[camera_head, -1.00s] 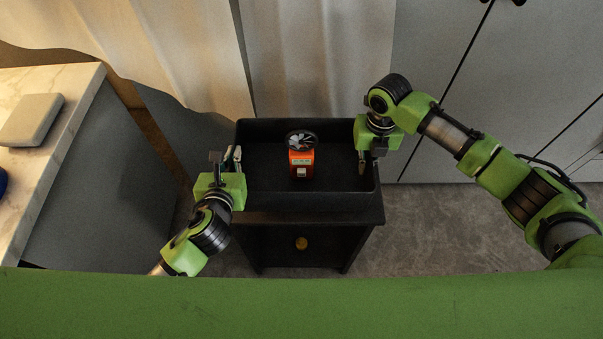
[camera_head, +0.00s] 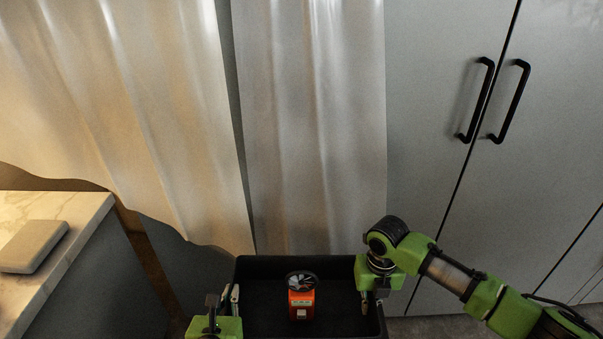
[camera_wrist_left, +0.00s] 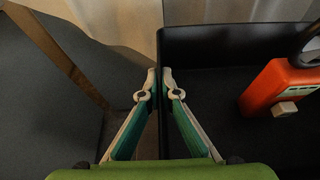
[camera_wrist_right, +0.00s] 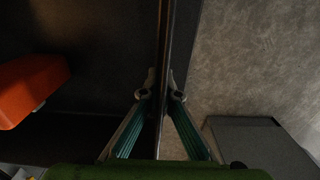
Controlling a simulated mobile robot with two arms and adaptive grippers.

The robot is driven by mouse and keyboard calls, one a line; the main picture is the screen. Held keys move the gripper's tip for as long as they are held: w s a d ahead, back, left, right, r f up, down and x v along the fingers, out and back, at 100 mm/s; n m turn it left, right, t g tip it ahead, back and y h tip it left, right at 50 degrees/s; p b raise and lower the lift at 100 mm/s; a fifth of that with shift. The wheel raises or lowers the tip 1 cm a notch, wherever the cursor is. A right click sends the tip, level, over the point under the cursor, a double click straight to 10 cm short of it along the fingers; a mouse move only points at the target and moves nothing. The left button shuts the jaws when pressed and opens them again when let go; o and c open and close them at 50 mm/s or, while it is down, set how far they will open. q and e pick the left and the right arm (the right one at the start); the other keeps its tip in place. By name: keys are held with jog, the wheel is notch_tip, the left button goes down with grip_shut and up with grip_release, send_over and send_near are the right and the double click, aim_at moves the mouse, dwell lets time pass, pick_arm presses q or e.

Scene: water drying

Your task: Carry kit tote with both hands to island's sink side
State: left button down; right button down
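The kit tote (camera_head: 262,270) is a black open box at the bottom of the head view, its front cut off by the frame. An orange device with a round dark fan (camera_head: 301,300) stands inside it. My left gripper (camera_head: 230,293) is shut on the tote's left wall; in the left wrist view the fingertips (camera_wrist_left: 159,78) pinch the wall. My right gripper (camera_head: 371,302) is at the opposite wall; in the right wrist view the fingertips (camera_wrist_right: 162,85) close on that wall from both sides.
A marble-topped counter (camera_head: 85,220) with a grey flat box (camera_head: 33,246) stands at the left. Pale curtains (camera_head: 300,130) hang behind the tote. Grey cabinets with black handles (camera_head: 508,100) fill the right. In the right wrist view, bare floor (camera_wrist_right: 255,60) lies outside the tote.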

aim_at(376, 305)
pick_arm(q)
jog(key=shift+r, duration=0.15)
pick_arm(e)
jog(key=shift+r, duration=0.1)
